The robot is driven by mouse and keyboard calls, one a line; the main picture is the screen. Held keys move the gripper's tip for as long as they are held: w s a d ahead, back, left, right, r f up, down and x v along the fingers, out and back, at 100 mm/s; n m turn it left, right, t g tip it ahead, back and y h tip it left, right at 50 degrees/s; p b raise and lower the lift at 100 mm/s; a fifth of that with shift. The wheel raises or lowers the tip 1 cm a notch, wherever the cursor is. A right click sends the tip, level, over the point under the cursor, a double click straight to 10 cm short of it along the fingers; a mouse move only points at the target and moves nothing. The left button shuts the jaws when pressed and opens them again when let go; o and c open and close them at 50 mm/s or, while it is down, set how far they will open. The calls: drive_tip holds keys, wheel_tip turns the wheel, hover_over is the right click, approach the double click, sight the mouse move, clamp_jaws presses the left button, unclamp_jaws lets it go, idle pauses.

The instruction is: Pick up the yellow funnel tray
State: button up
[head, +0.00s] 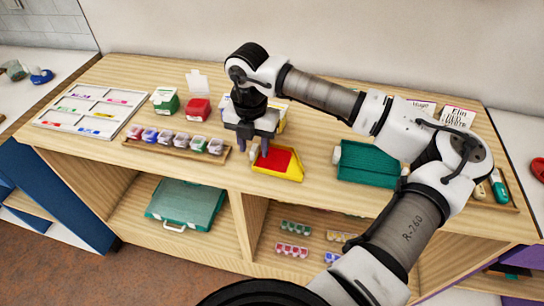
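The yellow funnel tray (292,177) lies on the wooden bench top near its front edge, with yellow walls and a red inside. My gripper (254,149) points down at the tray's left end. Its two fingers look spread apart, one left of the tray and one in front of its red area. Whether either finger touches the tray is hard to tell. Part of the tray's left end is hidden by the gripper.
A wooden rack of small jars (175,147) stands just left of my gripper. A green box (165,101) and a red box (197,109) stand behind it. A white divided tray (55,129) lies far left. A teal tray (362,166) lies right, partly behind my arm.

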clamp_jaws()
idle(0.3)
